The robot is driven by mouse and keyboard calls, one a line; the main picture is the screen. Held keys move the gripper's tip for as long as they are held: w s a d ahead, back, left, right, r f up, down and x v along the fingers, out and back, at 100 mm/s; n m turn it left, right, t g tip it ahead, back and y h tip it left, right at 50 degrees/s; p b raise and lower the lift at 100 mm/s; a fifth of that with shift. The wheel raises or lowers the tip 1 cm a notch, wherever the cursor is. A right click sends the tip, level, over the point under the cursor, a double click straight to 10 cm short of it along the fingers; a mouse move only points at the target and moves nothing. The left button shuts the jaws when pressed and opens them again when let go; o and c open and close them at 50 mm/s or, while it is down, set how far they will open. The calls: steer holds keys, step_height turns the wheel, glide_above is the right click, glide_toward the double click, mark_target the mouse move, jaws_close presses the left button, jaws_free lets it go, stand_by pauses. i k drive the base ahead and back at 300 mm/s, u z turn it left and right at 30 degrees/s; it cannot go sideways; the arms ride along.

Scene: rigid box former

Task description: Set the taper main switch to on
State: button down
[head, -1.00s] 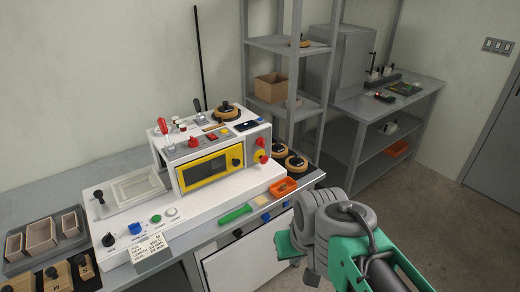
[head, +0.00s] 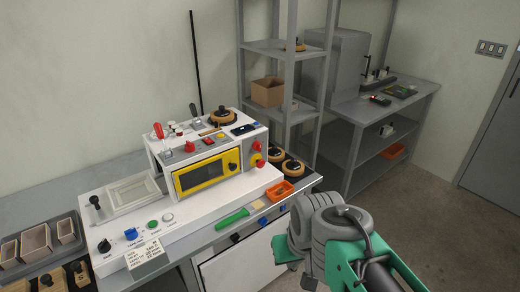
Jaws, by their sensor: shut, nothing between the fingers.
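The white taper machine (head: 135,205) stands on the grey bench, with a yellow-framed window (head: 205,174) in its front. A red knob on a yellow plate (head: 258,161), at the right end of its upper housing, looks like the main switch. Its setting is too small to read. A red knob (head: 257,146) sits just above it. My gripper (head: 285,251) shows only partly, as a green piece beside my grey wrist at lower centre right. It is shut and empty, in front of the bench and apart from the switch. The fingertips are mostly hidden.
An orange tray (head: 279,190) and a green-handled tool (head: 232,218) lie near the bench's front edge. Black-and-tan rolls (head: 291,168) sit right of the machine. A grey shelf rack (head: 268,49) stands behind. Floor to the right is clear.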

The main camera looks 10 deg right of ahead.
mark_target(257, 145)
steer(key=z, duration=1.55)
steer(key=i, duration=0.65)
steer(key=u, duration=3)
